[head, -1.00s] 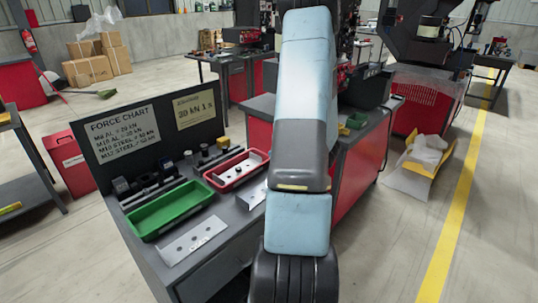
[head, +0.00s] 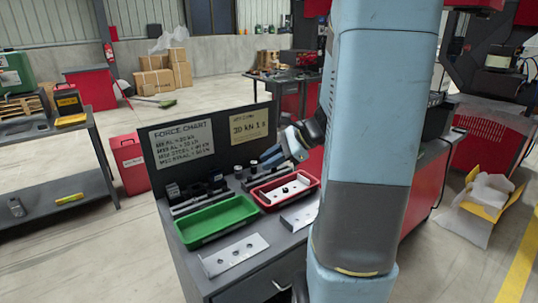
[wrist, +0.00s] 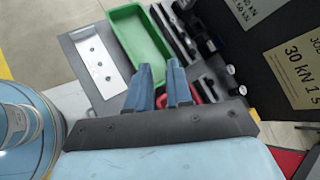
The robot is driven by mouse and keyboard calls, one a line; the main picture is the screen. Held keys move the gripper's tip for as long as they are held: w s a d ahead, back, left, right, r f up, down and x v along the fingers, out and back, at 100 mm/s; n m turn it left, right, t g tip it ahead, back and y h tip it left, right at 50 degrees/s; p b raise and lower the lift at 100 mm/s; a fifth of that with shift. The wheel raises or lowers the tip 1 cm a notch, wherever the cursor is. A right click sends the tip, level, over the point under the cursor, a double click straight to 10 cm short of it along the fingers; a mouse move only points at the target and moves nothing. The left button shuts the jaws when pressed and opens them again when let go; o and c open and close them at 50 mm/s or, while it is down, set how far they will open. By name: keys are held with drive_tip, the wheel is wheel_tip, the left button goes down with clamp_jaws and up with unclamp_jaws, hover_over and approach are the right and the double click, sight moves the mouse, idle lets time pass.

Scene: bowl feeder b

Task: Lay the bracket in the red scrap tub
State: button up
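A pale metal bracket (head: 234,254) with holes lies flat on the bench in front of the green tray (head: 216,220); it also shows in the wrist view (wrist: 96,60). Another pale bracket (head: 299,216) lies farther right, partly hidden by my arm. A red tray (head: 262,201) on the bench holds a pale piece with dark spots (head: 287,189). A red bin (head: 130,163) with a white label stands on the floor left of the bench. My gripper (head: 280,155) is above the bench's back part; in the wrist view its blue fingers (wrist: 160,70) are apart, nothing seen between them.
A dark upright board with a force chart (head: 182,142) backs the bench. Several dark tools and small cylinders (head: 200,190) stand between board and trays. A grey side table (head: 66,185) is at left.

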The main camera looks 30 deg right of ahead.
drive_tip(key=s+a+r+n+h, duration=0.4)
drive_tip(key=s+r+n, duration=0.2)
drive_tip(key=s+n, duration=0.2)
drive_tip(key=s+a+r+n+h, duration=0.4)
drive_tip(key=s+a+r+n, duration=0.1)
drive_tip(key=s+n, duration=0.4)
drive_tip(key=shift+a+r+n+h, duration=0.3)
drive_tip(key=shift+r+n, duration=0.1)
drive_tip(key=shift+n, duration=0.7)
drive_tip(key=shift+d, duration=0.15)
